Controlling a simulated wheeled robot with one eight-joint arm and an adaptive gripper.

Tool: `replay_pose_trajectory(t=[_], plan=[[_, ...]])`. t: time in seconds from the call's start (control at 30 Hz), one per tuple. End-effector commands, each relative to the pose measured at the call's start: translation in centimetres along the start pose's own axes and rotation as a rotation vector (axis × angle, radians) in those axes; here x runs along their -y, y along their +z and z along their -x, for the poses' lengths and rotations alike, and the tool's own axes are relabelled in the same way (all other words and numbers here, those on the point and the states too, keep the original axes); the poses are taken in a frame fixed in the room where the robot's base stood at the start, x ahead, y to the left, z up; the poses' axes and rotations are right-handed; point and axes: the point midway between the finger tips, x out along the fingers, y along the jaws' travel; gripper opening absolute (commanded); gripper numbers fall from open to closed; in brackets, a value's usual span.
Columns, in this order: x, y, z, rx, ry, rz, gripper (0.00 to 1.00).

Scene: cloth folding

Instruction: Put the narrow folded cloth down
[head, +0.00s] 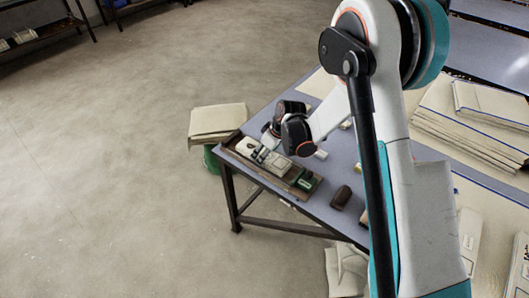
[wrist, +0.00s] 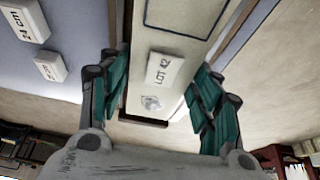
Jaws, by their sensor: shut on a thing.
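The narrow folded cloth (wrist: 200,60) is a cream strip between the two teal fingers of my gripper (wrist: 160,76) in the wrist view. The fingers are shut on its long sides. A white "LOT 12" label (wrist: 164,69) and a small silvery round piece show on the strip. In the head view the cream strip (head: 238,145) shows at a shallow brown tray (head: 230,153) at the table's near left end. I cannot tell whether it rests on the tray floor. My wrist hides part of the tray, and the fingers are hard to make out there.
White blocks marked in cm (wrist: 22,20) stand left of the tray in the wrist view. A green object (head: 305,181) is at the tray's right end, with a dark brown object (head: 341,196) beyond it. Folded cloths (head: 217,120) top a green bin beside the table. Cloth stacks (head: 470,125) lie right.

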Motion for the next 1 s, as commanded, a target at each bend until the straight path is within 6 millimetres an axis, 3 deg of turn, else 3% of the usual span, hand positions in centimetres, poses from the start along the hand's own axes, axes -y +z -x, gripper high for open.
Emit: replay_pose_trajectory(t=[0.13, 0.17, 0.23, 0.7, 1.0], plan=[[0.0, 0.1, -0.3, 0.000, 0.000, 0.000, 0.28], [0.0, 0.1, -0.3, 0.000, 0.000, 0.000, 0.62], [0.0, 0.1, -0.2, 0.000, 0.000, 0.000, 0.78], [0.0, -0.1, 0.2, 0.000, 0.000, 0.000, 0.78], [-0.1, -0.1, 5.9, 0.000, 0.001, -0.001, 0.78]])
